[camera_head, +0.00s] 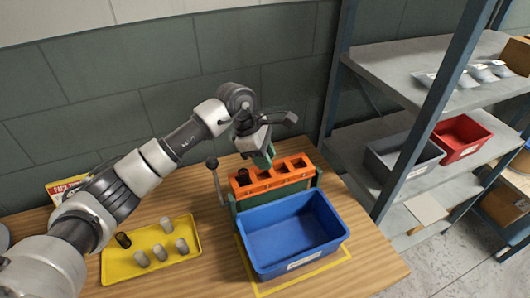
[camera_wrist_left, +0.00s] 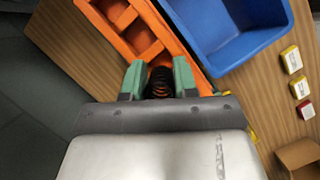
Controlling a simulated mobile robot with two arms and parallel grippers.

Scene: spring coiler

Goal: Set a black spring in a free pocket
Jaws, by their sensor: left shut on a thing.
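My left gripper (camera_head: 262,160) is just above the orange rack (camera_head: 285,179), over its left half. In the left wrist view its green fingertips (camera_wrist_left: 159,80) are shut on a black spring (camera_wrist_left: 160,84), held upright between them. The rack also shows in the wrist view (camera_wrist_left: 140,60); the pockets visible there look empty. My right gripper is in neither view.
A yellow tray (camera_head: 190,262) at left holds a black spring (camera_head: 123,240) and several grey ones (camera_head: 160,252). A blue bin (camera_head: 290,235) stands close in front of the rack. A lever with a dark knob (camera_head: 212,163) rises at the rack's left end.

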